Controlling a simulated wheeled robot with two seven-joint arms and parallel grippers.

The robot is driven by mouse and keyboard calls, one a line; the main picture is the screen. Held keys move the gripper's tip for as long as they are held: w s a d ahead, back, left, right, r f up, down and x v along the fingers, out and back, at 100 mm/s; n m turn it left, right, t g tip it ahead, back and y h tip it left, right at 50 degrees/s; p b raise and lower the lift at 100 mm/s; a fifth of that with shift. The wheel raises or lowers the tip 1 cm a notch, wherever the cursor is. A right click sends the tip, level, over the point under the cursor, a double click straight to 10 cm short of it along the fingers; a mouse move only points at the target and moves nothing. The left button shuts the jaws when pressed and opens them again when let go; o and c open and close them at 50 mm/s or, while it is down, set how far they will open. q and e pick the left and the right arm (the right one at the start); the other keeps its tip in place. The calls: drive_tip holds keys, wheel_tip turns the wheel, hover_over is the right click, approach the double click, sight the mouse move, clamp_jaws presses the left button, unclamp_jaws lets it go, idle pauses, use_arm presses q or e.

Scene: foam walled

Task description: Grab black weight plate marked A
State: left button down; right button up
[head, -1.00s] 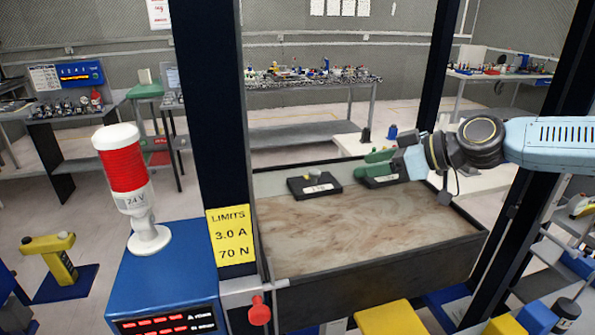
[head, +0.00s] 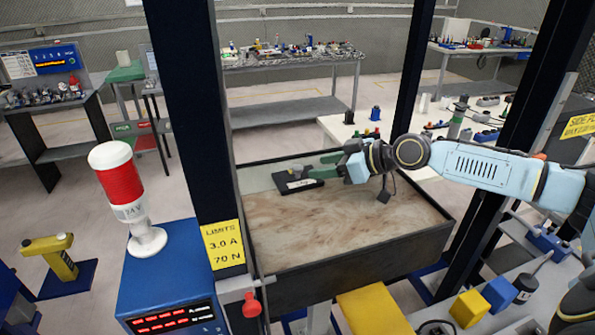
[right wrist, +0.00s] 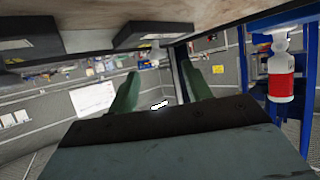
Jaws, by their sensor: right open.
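A black weight plate (head: 291,187) with a pale label and a small knob lies on the wooden tray (head: 330,225), near its back edge. The label's letter is too small to read. My right gripper (head: 322,168), with green fingers, is open just above and to the right of this plate, and partly covers it. In the right wrist view, the open fingers (right wrist: 160,88) have nothing between them. Two dark plates show there upside down, one at the top middle (right wrist: 140,36) and one at the top left (right wrist: 28,48). My left gripper is not in view.
The tray has raised dark walls. A dark post (head: 190,130) stands left of it, and another (head: 412,75) behind it. A blue box (head: 172,270) with a red and white lamp (head: 122,190) is at left. The tray's front half is clear.

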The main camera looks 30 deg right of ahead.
sight(302, 168)
drive_tip(key=shift+x, duration=0.8)
drive_tip(key=x, duration=0.4)
drive_tip(key=shift+w+d+r+p, duration=0.15)
drive_tip(key=shift+w+d+p, duration=0.05)
drive_tip(key=shift+p, duration=0.2)
drive_tip(key=shift+w+a+f, duration=0.25)
drive_tip(key=shift+w+f, duration=0.05)
drive_tip(key=shift+w, duration=0.05)
clamp_jaws()
drive_tip(key=shift+w+r, duration=0.1)
drive_tip(key=shift+r, duration=0.15)
